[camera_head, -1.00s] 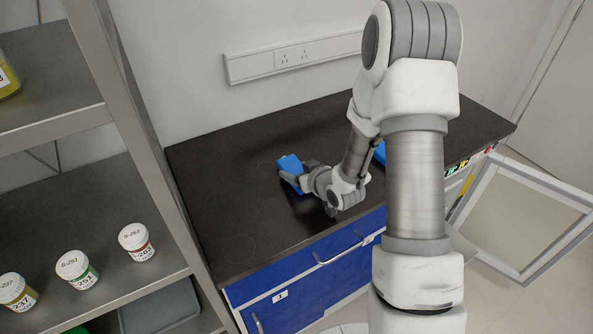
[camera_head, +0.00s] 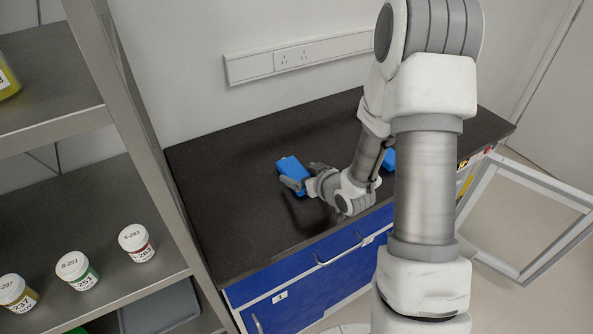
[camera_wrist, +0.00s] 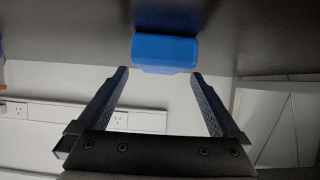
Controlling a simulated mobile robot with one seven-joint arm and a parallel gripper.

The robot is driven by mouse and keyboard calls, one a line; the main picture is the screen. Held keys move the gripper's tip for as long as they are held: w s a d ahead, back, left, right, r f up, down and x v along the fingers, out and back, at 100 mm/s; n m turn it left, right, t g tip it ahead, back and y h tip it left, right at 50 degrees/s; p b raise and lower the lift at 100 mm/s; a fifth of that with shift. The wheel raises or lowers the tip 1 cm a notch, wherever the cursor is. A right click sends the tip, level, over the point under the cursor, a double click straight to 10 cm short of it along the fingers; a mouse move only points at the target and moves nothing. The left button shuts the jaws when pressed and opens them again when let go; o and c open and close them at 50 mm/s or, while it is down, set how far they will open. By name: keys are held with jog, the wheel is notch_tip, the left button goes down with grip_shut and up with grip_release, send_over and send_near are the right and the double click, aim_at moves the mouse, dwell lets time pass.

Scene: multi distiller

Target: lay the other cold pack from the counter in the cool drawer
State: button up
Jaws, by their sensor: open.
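A blue cold pack (camera_head: 291,170) lies on the dark counter (camera_head: 235,205), left of the arm. In the wrist view the blue pack (camera_wrist: 165,50) sits just past the fingertips, between their lines. My gripper (camera_head: 297,185) is open beside the pack's near side, low over the counter. Its two fingers are spread with nothing between them in the wrist view (camera_wrist: 161,74). A second blue object (camera_head: 389,160) shows behind my arm, mostly hidden; I cannot tell what it is. No open drawer is in view, and I cannot tell which is the cool drawer.
Blue cabinet fronts (camera_head: 300,298) with handles are below the counter. A framed door (camera_head: 525,220) stands open at the right. A metal shelf with several labelled jars (camera_head: 77,270) stands at the left. A socket strip (camera_head: 292,58) runs along the wall. The counter's left part is clear.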

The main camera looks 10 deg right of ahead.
jog(key=p+v, duration=0.1)
jog(key=v, duration=0.5)
jog(key=shift+s+d+r, duration=0.1)
jog(key=shift+s+r, duration=0.05)
jog(key=shift+r, duration=0.1)
jog(key=shift+s+d+r+p, duration=0.1)
jog(key=shift+s+r+p, duration=0.2)
jog(key=shift+p, duration=0.85)
jog(key=shift+s+d+r+p, duration=0.2)
jog(key=shift+s+p, duration=0.55)
jog(key=shift+p, duration=0.4)
